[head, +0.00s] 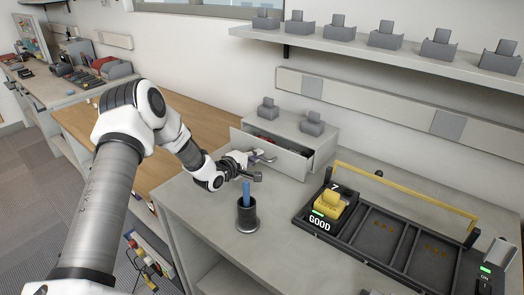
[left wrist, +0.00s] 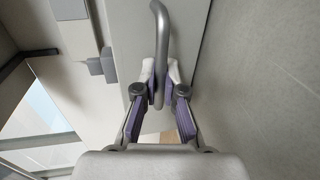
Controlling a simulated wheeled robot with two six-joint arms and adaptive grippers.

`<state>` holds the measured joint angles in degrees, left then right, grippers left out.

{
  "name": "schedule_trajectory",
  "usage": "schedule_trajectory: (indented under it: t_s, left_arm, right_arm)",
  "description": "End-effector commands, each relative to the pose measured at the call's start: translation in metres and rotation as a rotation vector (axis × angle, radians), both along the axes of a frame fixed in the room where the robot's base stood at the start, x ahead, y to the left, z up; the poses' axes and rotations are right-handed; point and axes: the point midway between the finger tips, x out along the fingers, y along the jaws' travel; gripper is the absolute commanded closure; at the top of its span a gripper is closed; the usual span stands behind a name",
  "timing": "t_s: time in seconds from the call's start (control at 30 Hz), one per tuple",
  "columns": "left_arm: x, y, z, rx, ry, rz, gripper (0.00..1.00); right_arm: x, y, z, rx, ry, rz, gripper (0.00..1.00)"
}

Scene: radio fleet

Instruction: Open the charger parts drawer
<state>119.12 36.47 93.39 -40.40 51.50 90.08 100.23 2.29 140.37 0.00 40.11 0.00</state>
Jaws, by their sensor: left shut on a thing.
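The charger parts drawer (head: 268,157) is in the grey cabinet at the back of the bench. It stands pulled partly out, with red and dark parts showing inside. My left gripper (head: 260,157) is at the drawer's front. In the left wrist view, my left gripper (left wrist: 160,98) is shut on the curved metal handle (left wrist: 161,30), its finger pads on both sides of the bar. The drawer front (left wrist: 125,20) lies behind the handle there. My right gripper is not in view.
A dark cup (head: 247,215) with a blue tool stands near the drawer. A charging rack (head: 400,228) with a yellow radio in a bay marked GOOD is to the right. Chargers (head: 268,108) sit on the cabinet top. A shelf (head: 380,62) hangs above.

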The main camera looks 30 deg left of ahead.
Motion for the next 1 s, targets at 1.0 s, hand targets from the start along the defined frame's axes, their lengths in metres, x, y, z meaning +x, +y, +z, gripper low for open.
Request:
schedule_trajectory:
  t_s: [1.0]
  left_arm:
    - [-0.080, 0.005, 0.000, -0.001, 0.001, -0.001, 0.79]
  right_arm:
    - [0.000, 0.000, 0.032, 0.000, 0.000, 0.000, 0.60]
